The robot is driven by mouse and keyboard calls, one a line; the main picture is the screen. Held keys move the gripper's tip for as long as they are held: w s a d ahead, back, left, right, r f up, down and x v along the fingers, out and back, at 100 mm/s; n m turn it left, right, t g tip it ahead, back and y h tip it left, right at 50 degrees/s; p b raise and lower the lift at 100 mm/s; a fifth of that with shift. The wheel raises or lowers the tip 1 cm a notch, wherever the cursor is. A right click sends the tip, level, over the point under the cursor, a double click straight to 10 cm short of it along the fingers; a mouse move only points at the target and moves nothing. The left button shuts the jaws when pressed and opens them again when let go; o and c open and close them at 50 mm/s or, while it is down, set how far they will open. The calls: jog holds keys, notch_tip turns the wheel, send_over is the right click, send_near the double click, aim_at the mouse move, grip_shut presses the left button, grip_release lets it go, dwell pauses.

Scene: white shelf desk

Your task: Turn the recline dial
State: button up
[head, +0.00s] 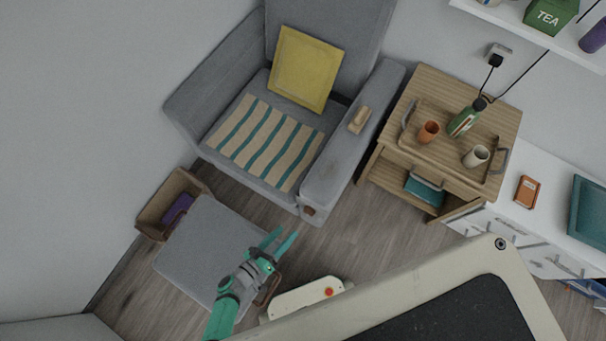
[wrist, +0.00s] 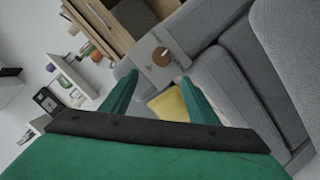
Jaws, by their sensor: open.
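The recline dial is a small brown knob (wrist: 161,56) on the front of the grey armchair's arm, with faint marks around it. In the head view the dial (head: 309,210) sits low on the front end of the chair's right arm. My gripper (head: 284,237) is green, open and empty, over the footstool and floor just in front of the armchair (head: 335,180). It is apart from the dial. In the wrist view my gripper (wrist: 156,80) has its two fingers spread, with the dial beyond and between the tips.
A grey footstool (head: 195,250) stands beneath my arm, beside a box (head: 151,212) with a purple thing. A wooden side table (head: 440,85) with a tray, bottle and cups stands right of the chair. A white object with a red button (head: 305,297) lies in front. Floor before the table is clear.

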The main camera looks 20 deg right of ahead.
aim_at(306, 213)
jog(key=shift+g, duration=0.3)
jog(key=x, duration=1.1)
jog(key=shift+f, duration=0.25)
jog(key=c, duration=1)
jog(key=shift+c, duration=0.2)
